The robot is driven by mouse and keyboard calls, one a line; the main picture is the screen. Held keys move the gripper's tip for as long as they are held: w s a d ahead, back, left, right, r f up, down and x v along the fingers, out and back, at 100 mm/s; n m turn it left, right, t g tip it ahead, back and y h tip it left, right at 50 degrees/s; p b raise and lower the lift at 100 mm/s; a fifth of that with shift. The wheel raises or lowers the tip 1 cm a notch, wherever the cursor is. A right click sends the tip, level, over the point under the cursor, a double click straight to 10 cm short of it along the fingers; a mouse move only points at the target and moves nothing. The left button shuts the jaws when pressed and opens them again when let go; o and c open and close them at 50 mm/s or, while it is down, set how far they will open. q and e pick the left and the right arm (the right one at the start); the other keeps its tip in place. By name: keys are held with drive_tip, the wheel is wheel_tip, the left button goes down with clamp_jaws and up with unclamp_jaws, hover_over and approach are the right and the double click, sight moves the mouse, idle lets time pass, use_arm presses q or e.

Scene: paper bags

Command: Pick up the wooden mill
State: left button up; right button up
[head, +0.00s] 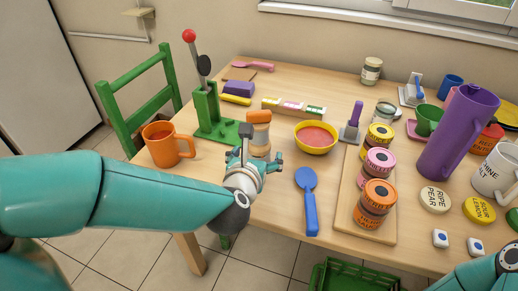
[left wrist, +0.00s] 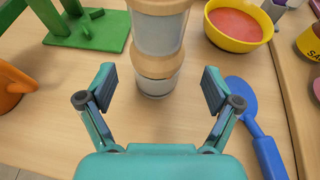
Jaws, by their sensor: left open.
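The wooden mill (head: 260,117) stands upright on the table, with pale wooden parts and a greyish body. In the head view my left gripper (head: 262,150) is in front of it and hides part of its lower body. In the left wrist view the mill (left wrist: 158,36) stands straight ahead, its top cut off by the frame edge. My left gripper (left wrist: 159,88) is open there, one finger to each side, with the mill's base just beyond the gap between the fingertips. Part of my right arm shows at the lower right of the head view, but its gripper does not.
A green lever press (head: 208,112) and an orange mug (head: 165,145) stand left of the mill. A yellow bowl (head: 316,137) and a blue spoon (head: 308,200) lie to its right. Stacked tins on a board (head: 346,195) and a purple jug (head: 458,130) stand farther right.

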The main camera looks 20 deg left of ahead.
sight(259, 148)
use_arm(q)
drive_tip(key=x, duration=0.4)
drive_tip(key=shift+w+a, duration=0.1)
drive_tip(key=shift+a, duration=0.05)
drive_tip(key=c, duration=1.4)
drive_tip(key=shift+c, duration=0.4)
drive_tip(key=shift+r, duration=0.15)
